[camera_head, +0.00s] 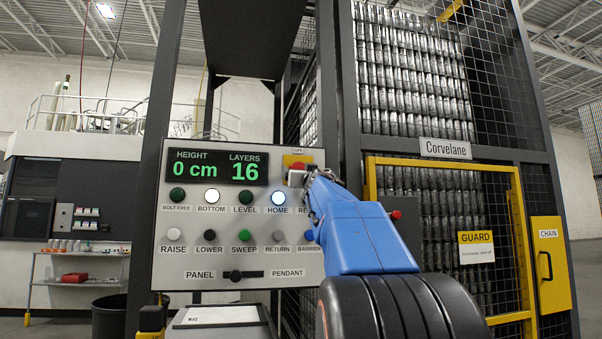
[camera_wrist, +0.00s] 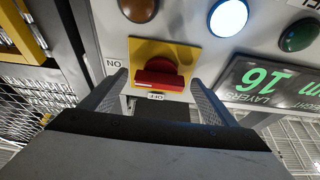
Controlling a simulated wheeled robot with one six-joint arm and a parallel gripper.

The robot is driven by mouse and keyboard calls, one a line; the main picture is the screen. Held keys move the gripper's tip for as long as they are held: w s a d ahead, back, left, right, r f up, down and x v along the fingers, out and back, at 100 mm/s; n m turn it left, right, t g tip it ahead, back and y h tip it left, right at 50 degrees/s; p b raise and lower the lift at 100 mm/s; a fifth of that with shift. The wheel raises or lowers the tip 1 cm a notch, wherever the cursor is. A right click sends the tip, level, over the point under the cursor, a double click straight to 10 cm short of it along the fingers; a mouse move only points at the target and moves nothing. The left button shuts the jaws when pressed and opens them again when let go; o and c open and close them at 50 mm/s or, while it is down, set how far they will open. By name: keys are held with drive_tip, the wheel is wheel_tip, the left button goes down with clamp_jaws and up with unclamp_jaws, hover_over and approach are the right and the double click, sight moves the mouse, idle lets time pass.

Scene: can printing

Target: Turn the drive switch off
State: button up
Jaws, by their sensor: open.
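The drive switch is a red rotary handle (camera_wrist: 160,76) on a yellow plate (camera_wrist: 177,48). In the upside-down wrist view its bar lies level, with a white mark at its left end, on the side of the ON label (camera_wrist: 113,63). The OFF label (camera_wrist: 156,97) is at the plate's lower edge. In the head view the switch (camera_head: 298,166) shows at the panel's top right, partly hidden by my gripper (camera_head: 302,182). My gripper's fingers (camera_wrist: 158,80) are open, one on each side of the handle. I cannot tell whether they touch it.
The control panel (camera_head: 180,262) has several buttons and a display (camera_head: 216,166) reading 0 cm and 16 layers. White lamps are lit at BOTTOM (camera_head: 212,196) and HOME (camera_head: 278,198). A mesh cage with a yellow guard door (camera_head: 520,260) stands close on the right.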

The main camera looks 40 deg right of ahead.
drive_tip(key=c, duration=1.1)
drive_tip(key=shift+o, duration=0.2)
drive_tip(key=shift+d+n, duration=0.15)
drive_tip(key=shift+n, duration=0.25)
drive_tip(key=n+y, duration=0.3)
drive_tip(key=n, duration=0.4)
drive_tip(key=n+g+y, duration=0.1)
drive_tip(key=n+y, duration=0.2)
drive_tip(key=n, duration=0.4)
drive_tip(key=d+r+n+y, duration=0.1)
drive_tip(key=n+y, duration=0.1)
drive_tip(key=n, duration=0.5)
drive_tip(key=shift+s+g+y, duration=0.25)
drive_tip(key=shift+g+y, duration=0.05)
drive_tip(key=shift+y, duration=0.1)
drive_tip(key=shift+r+n, duration=0.1)
drive_tip(key=shift+n, duration=0.3)
